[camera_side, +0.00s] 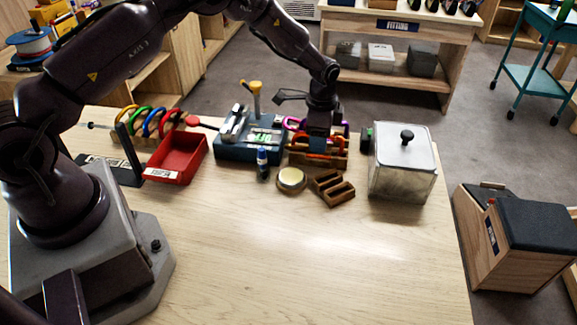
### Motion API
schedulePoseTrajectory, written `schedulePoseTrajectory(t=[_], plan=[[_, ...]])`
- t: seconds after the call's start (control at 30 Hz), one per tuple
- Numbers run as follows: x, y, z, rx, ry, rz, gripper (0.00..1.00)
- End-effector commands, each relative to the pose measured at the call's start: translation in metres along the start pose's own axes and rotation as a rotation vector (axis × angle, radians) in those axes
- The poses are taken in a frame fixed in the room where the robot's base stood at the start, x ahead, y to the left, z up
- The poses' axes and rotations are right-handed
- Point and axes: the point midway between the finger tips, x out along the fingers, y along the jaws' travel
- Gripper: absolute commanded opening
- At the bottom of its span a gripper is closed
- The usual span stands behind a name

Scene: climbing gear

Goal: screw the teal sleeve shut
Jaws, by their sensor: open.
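My gripper (320,133) points straight down over a wooden rack (318,160) at the back middle of the table. The rack holds carabiners, including an orange-red one (338,141) and a purple one (291,124). A small blue-teal patch (317,144) shows right at my fingertips, among the carabiners. It may be the teal sleeve, but it is too small to be sure. My gripper is open. Its fingers hide part of the carabiners, and I cannot tell whether they touch the sleeve.
A blue scale-like box (238,150) stands left of the rack. A small blue bottle (262,163), a round tin (291,180) and a wooden block (333,188) sit in front. A grey lidded canister (402,170) stands right, a red tray (176,158) left. The front table is clear.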

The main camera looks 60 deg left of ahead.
Motion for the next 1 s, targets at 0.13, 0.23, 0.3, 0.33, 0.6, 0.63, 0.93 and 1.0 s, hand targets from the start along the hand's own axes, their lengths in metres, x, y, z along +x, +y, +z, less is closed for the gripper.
schedulePoseTrajectory(t=[0.13,0.23,0.3,0.33,0.6,0.63,0.93,1.0], plan=[[0.000,-0.003,0.000,-0.001,0.000,0.000,0.47],[0.000,-0.005,0.000,-0.001,0.000,0.000,0.47],[0.001,-0.006,0.000,0.000,0.000,0.001,0.47],[0.001,-0.007,0.000,0.000,0.000,0.000,0.47],[0.000,-0.012,0.000,0.001,0.000,0.001,0.47],[0.000,-0.013,0.000,0.001,0.000,0.001,0.47],[-0.003,-0.014,0.000,0.000,0.000,-0.001,0.47],[-0.005,-0.014,0.000,0.000,0.000,-0.001,0.47]])
